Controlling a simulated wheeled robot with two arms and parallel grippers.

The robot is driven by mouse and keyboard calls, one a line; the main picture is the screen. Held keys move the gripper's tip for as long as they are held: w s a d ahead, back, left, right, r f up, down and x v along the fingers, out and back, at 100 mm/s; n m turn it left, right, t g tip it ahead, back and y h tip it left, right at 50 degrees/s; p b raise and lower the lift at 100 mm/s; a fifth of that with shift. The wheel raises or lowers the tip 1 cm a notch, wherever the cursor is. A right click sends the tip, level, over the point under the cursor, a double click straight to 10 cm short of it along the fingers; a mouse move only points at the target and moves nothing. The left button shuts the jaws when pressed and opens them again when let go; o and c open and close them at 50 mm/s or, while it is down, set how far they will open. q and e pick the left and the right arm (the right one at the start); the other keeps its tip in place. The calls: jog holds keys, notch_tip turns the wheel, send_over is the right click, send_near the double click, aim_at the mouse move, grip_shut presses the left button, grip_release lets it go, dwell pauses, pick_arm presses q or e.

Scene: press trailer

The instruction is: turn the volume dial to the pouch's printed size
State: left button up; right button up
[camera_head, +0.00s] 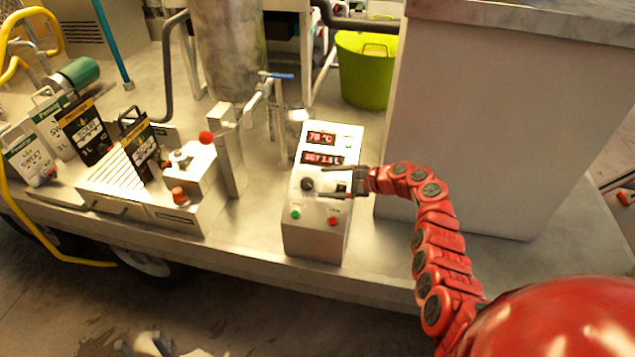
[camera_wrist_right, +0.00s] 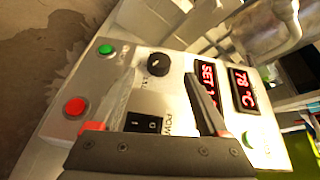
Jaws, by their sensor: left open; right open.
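The black volume dial (camera_head: 307,184) is on the sloped face of a light metal control box (camera_head: 318,240). It also shows in the right wrist view (camera_wrist_right: 158,64). The lower red display (camera_head: 322,158) reads SET 1.5 L. My right gripper (camera_head: 321,182) is open at the panel, its fingers pointing at the dial; contact cannot be told. A black pouch with a yellow band (camera_head: 140,145) stands on the filling station at left; its printed size is too small to read. My left gripper (camera_head: 143,346) is open and empty, low at the bottom edge.
The panel has a 78 °C display (camera_head: 321,138), a green button (camera_head: 296,214), a red button (camera_head: 333,221) and a power switch (camera_wrist_right: 144,123). Several more pouches (camera_head: 32,160) stand at far left. A large grey cabinet (camera_head: 480,120) is right of the box. A green bucket (camera_head: 365,75) is behind.

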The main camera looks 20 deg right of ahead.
jog(key=b+v, duration=0.2)
jog(key=v, duration=1)
jog(key=shift+s+d, duration=0.15)
jog(key=shift+d, duration=0.05)
